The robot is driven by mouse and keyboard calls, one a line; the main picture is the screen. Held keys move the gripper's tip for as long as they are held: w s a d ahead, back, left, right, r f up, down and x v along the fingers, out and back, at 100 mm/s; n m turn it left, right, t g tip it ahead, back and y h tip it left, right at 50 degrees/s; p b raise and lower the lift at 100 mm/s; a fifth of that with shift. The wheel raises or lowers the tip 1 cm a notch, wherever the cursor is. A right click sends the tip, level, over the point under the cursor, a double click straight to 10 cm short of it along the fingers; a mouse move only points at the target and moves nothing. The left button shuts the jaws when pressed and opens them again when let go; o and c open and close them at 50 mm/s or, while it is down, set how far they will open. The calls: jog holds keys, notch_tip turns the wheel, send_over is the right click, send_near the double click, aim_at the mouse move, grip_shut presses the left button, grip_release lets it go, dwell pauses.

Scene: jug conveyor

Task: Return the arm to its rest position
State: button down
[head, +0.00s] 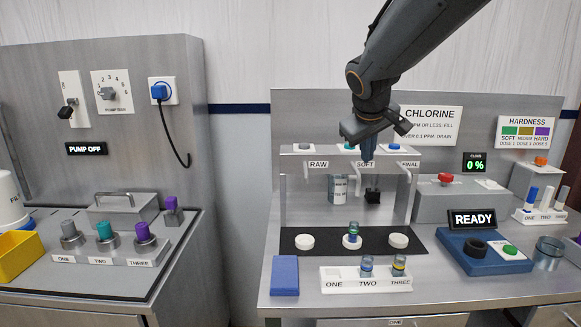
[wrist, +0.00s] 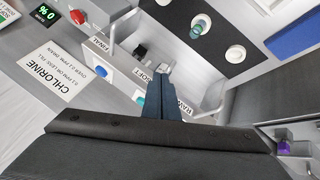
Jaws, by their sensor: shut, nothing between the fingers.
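My arm reaches in from the top right of the head view. My gripper (head: 354,131) hangs in front of the tap rack, near the SOFT label (head: 366,164), with no object held. In the wrist view my gripper (wrist: 163,76) shows its two blue-grey fingers together, over the rack between the RAW and SOFT labels. The teal SOFT button (head: 349,147) is just beside the gripper in the head view. I cannot tell whether the fingers touch the rack.
A white holder (head: 333,287) with vials is in front. The READY device (head: 484,258) is right, the CHLORINE sign (head: 431,126) behind. A pump cabinet (head: 130,180) stands left.

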jog(key=s+f+m+g+y, duration=0.1)
jog(key=s+f+m+g, duration=0.1)
jog(key=s+f, duration=0.9)
jog(key=s+f+m+g+y, duration=0.1)
jog(key=s+f+g, duration=0.3)
jog(key=s+f, duration=0.8)
jog(key=s+m, duration=0.1)
jog(key=s, duration=0.4)
jog(key=shift+f+m, duration=0.3)
